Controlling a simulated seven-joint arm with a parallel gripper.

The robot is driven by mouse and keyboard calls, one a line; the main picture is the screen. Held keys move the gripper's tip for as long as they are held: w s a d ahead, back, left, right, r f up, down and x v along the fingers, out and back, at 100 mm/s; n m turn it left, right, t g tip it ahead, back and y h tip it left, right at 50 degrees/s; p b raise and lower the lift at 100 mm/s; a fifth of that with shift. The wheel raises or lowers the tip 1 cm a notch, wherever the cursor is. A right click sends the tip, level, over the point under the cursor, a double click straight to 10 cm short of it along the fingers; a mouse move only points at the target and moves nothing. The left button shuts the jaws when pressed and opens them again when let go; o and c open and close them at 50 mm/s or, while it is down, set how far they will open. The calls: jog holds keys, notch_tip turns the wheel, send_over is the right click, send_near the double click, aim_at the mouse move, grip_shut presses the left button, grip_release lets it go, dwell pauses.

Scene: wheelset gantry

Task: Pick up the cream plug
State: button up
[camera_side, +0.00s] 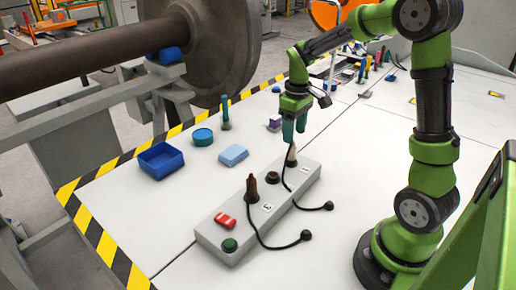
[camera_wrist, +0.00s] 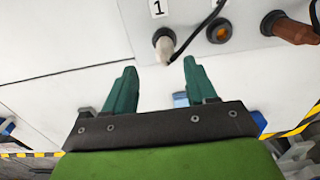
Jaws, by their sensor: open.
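The cream plug (camera_side: 291,157) stands upright at the far end of the grey socket box (camera_side: 222,257), with a black cord running from it. In the wrist view the cream plug (camera_wrist: 164,44) shows beside the label "1", just beyond the fingertips and between their lines. My gripper (camera_side: 294,139) is open and points down just above the plug. Its teal fingers also show in the wrist view (camera_wrist: 160,66), apart with nothing held between them.
A brown plug (camera_side: 252,190) stands in the same box, with an empty socket (camera_side: 272,178) between the plugs. A red switch (camera_side: 225,220) and green button (camera_side: 230,244) sit at the near end. Black cords lie to the right. A blue bin (camera_side: 161,161) and light-blue block (camera_side: 233,155) lie left.

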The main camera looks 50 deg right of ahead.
aim_at(292, 149)
jog(key=f, duration=0.6)
jog(key=shift+s+a+f, duration=0.1)
jog(key=shift+a+f, duration=0.2)
jog(key=shift+a, duration=0.1)
grip_shut()
